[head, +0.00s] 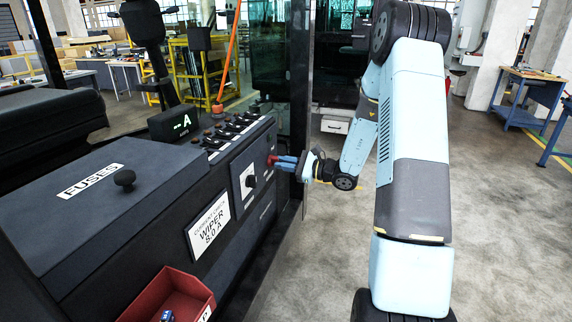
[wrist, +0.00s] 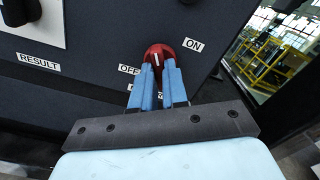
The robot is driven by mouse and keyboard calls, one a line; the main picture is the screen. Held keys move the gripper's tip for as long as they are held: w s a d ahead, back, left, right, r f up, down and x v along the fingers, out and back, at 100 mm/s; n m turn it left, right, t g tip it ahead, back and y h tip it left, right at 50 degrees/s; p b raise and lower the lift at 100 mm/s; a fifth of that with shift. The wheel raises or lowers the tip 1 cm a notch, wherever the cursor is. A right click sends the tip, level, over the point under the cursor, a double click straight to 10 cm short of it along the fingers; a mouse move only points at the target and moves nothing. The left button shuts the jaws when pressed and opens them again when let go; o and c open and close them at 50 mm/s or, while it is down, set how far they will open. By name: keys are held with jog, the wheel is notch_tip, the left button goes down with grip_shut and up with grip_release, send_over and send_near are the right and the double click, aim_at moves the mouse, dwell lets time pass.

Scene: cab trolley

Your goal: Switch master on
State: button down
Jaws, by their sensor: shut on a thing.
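The master switch is a red rotary knob (wrist: 158,53) on the dark console side, with a white pointer line on it. An OFF label (wrist: 129,70) is at its lower left and an ON label (wrist: 193,45) at its upper right. The pointer line looks close to upright, tilted slightly. My gripper (wrist: 157,75) is shut on the red knob, with its blue fingers on either side of it. In the head view the knob (head: 271,159) shows at the tips of the blue fingers. A further label below the knob is mostly hidden by the fingers.
A black knob (head: 251,181) on a white plate is left of the red knob. The console top carries a FUSES lid (head: 120,180), a row of toggles (head: 228,130) and a display (head: 181,122). A red bin (head: 170,290) hangs low on the front. The floor at right is open.

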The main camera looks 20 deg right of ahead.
jog(key=m, duration=0.6)
jog(key=shift+s+a+f, duration=0.1)
jog(key=shift+a+f, duration=0.05)
jog(key=shift+a, duration=0.1)
dwell(0.3)
jog(key=c, duration=1.1)
grip_release()
jog(key=shift+c, duration=0.2)
jog(key=shift+d, duration=0.1)
jog(key=shift+d, duration=0.1)
jog(key=v, duration=1.3)
jog(key=shift+d, duration=0.25)
jog(key=shift+s, duration=0.15)
